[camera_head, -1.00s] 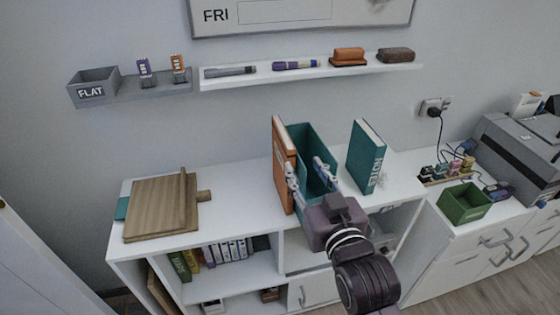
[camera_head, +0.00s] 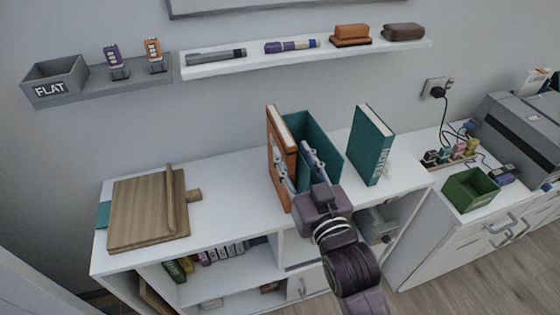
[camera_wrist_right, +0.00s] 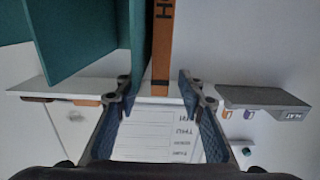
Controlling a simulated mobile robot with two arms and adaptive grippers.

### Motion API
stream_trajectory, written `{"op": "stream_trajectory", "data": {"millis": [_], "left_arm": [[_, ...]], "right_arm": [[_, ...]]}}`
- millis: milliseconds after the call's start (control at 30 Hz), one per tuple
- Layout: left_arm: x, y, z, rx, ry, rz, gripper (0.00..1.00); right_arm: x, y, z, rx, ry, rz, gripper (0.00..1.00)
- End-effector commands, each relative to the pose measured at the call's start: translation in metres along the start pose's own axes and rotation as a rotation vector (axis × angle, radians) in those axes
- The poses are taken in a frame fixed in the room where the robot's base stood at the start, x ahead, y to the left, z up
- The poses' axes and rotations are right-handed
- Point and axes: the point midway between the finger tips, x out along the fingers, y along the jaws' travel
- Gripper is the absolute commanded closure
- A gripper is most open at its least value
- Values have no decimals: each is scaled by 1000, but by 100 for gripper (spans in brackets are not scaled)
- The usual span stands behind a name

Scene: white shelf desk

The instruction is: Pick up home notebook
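The orange notebook (camera_head: 279,135) stands upright on the white shelf desk, on the left side of a teal bookend-like holder (camera_head: 316,137). In the right wrist view, its orange spine (camera_wrist_right: 162,45) shows part of a dark letter that looks like "H". My right gripper (camera_head: 296,165) is open at the notebook's near side. In the wrist view, the gripper fingers (camera_wrist_right: 158,88) lie on either side of the spine, with gaps visible. The teal panel (camera_wrist_right: 140,40) is directly beside the spine. My left gripper is not in view.
A teal notebook (camera_head: 370,146) stands to the right. A wooden board (camera_head: 140,212) lies at the left. A wall shelf (camera_head: 225,67) with markers and erasers and a grey FLAT holder (camera_head: 55,87) hang above. A green box (camera_head: 470,188) sits right. The desk top between the board and the orange notebook is clear.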

Motion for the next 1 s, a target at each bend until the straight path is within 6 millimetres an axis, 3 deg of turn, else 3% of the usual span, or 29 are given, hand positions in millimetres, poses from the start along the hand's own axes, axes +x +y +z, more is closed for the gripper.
{"op": "stream_trajectory", "data": {"millis": [33,267,400,633,933,1000], "left_arm": [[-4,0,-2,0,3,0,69],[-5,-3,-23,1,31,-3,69],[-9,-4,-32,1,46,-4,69],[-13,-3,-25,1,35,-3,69],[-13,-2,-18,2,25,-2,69],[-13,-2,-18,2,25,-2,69]], "right_arm": [[8,0,-8,1,11,0,64],[22,0,-7,2,8,0,64],[39,0,-8,1,10,0,64],[65,0,-8,1,9,0,64],[68,0,-6,1,8,0,64],[68,0,-6,1,8,0,72]]}}
